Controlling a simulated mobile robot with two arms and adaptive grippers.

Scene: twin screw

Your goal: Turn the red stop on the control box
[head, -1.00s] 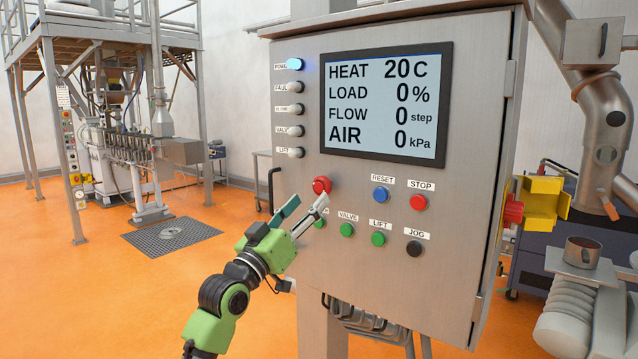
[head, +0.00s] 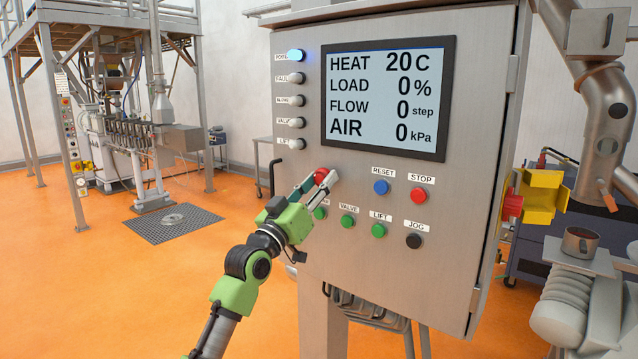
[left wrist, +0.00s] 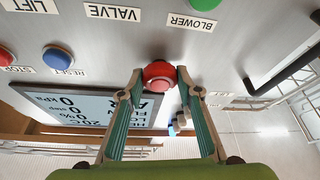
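The red stop (head: 322,175), a round mushroom knob, stands out from the front of the grey control box (head: 460,265), below the screen's left corner. My left gripper (head: 325,181) is at it, with one finger on each side. In the left wrist view the red stop (left wrist: 160,74) sits between the two fingertips (left wrist: 160,84), which appear to touch its sides. A smaller red button labelled STOP (head: 418,196) is farther right on the same face. My right gripper is not in view.
A blue RESET button (head: 381,187), green buttons (head: 347,221) and a black JOG button (head: 413,241) are close by. Orange floor is open at the left.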

